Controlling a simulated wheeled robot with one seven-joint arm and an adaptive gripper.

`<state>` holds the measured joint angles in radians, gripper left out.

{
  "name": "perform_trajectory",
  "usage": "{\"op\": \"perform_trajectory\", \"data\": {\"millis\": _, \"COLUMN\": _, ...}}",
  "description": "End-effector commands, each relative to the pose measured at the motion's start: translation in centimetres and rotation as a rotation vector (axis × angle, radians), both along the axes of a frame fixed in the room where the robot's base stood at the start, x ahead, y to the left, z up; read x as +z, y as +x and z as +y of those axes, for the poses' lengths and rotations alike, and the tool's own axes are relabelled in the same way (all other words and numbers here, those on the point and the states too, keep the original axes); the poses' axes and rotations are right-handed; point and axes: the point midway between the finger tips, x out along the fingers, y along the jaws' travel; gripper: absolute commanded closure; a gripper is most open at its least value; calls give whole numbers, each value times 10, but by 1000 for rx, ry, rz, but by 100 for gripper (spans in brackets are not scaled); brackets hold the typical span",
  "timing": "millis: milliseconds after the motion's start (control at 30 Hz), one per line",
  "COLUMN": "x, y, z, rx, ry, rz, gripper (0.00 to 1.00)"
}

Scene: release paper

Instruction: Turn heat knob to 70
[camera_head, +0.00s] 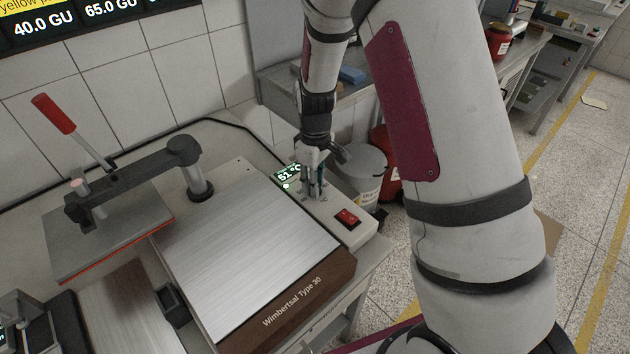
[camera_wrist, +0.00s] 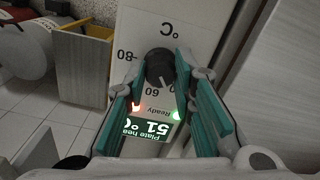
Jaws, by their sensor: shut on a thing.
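The heat knob (camera_wrist: 159,68) is a dark round knob on a pale control panel (camera_wrist: 136,36). My gripper (camera_wrist: 156,76) is shut on it, one green-padded finger on each side. The panel appears upside down in the wrist view, with 60 and 80 marks by the knob and a °C sign; other marks are hidden by my fingers. The pointer's exact setting cannot be read. A display (camera_wrist: 150,130) reads "Plate heat" and 51 °C, with red and green lights beside it. In the head view my gripper (camera_head: 313,188) points down at the panel and hides the knob.
The press's metal plate (camera_head: 245,250) lies left of the panel. A red switch (camera_head: 348,217) sits close in front of my gripper. A red-handled press arm (camera_head: 60,115) stands at the left. A grey bucket (camera_head: 362,170) stands behind the panel's right side.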

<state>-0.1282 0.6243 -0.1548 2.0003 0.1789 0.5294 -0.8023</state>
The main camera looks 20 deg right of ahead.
Motion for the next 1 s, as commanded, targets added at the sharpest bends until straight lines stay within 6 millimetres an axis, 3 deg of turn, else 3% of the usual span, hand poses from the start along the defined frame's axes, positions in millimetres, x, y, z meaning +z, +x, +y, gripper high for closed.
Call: {"op": "perform_trajectory", "data": {"millis": 1000, "x": 1, "y": 0, "z": 1, "rx": -941, "ry": 1, "rz": 0, "gripper": 100}}
